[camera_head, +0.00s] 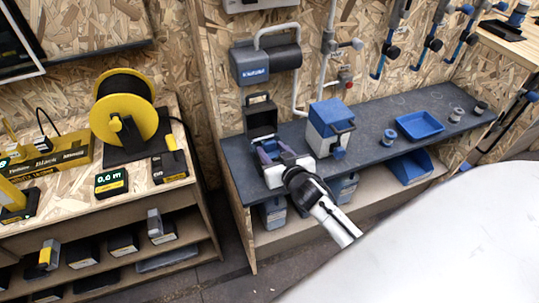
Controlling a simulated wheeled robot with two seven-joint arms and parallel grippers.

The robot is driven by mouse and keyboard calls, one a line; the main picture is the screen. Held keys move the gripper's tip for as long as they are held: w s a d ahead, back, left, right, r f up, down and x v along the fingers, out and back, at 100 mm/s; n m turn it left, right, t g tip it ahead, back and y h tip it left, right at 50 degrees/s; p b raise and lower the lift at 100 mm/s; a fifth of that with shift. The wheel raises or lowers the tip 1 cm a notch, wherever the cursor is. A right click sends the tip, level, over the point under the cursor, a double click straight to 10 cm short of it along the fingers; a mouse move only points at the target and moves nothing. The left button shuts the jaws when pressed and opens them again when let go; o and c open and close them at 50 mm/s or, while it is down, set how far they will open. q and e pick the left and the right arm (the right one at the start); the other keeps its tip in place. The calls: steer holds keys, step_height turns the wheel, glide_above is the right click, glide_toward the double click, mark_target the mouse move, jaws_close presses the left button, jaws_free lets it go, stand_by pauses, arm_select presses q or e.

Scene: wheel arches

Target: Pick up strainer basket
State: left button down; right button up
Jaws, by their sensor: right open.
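A dark, box-like container with a raised handle (261,119) stands at the left end of the dark grey shelf. It may be the strainer basket, but I cannot tell for certain. My right gripper (274,153) is open, just in front of this container and low over the shelf. Its fingers point toward the container's lower part, which they partly hide. I cannot tell whether they touch it. No object shows clearly between the fingers. My left gripper is not in view.
A blue and white box (329,128) stands close to the right of my gripper. Farther right on the shelf (372,122) are a blue tray (420,125) and small cylinders (456,114). A grey-blue wall unit (265,62) with pipes hangs above. A yellow cable reel (125,105) stands left.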

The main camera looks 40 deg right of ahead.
steer(key=c, duration=0.7)
steer(key=shift+c, duration=0.7)
